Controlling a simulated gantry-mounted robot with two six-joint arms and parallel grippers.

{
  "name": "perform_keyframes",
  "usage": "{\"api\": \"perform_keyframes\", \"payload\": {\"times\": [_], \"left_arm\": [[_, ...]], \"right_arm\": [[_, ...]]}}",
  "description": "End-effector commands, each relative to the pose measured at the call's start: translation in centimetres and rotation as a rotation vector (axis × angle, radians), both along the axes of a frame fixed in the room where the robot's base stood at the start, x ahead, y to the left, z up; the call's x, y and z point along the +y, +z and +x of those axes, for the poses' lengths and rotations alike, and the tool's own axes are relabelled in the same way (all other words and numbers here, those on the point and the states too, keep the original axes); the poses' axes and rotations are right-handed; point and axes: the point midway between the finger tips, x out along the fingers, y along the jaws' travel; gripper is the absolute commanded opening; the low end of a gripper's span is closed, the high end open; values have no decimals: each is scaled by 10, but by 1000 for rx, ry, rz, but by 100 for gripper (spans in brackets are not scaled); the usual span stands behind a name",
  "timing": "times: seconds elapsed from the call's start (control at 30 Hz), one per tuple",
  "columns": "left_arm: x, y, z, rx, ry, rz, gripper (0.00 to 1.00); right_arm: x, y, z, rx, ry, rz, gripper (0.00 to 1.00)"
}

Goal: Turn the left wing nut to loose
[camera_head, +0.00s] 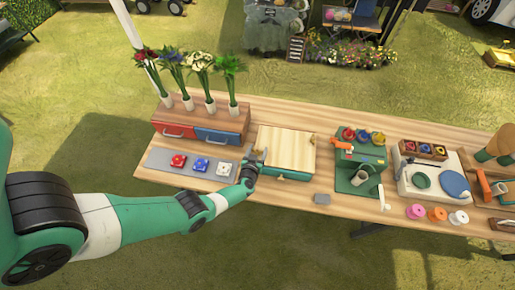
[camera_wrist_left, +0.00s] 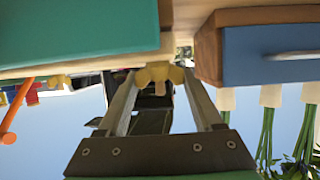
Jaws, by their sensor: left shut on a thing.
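The press (camera_head: 289,148) is a pale wooden board over a green base, lying flat at the middle of the table. My left gripper (camera_head: 257,156) is at its left edge. In the left wrist view, the yellowish left wing nut (camera_wrist_left: 160,73) sits between the fingertips of my left gripper (camera_wrist_left: 161,78), which is shut on it. In the head view the fingers largely hide this nut. Another small brass-coloured wing nut (camera_head: 312,138) shows at the right edge of the board. My right gripper is not in view.
A drawer box with red (camera_head: 176,130) and blue (camera_head: 219,136) fronts, bearing vases of flowers, stands close behind left. A grey mat (camera_head: 158,160) with coloured pieces lies left. A green machine (camera_head: 355,175) stands to the right.

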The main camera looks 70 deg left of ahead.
Motion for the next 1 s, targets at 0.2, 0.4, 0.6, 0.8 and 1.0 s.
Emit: {"api": "perform_keyframes", "payload": {"times": [0.2,0.4,0.6,0.8,1.0], "left_arm": [[-1,-5,3,-3,200,0,12],[0,-8,3,-5,395,0,12],[0,-11,2,-4,585,1,12],[0,-12,2,-5,758,1,12],[1,-10,1,-3,891,0,12]], "right_arm": [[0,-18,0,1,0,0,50],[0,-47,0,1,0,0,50],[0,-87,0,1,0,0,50],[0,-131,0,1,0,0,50],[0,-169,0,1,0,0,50]]}}
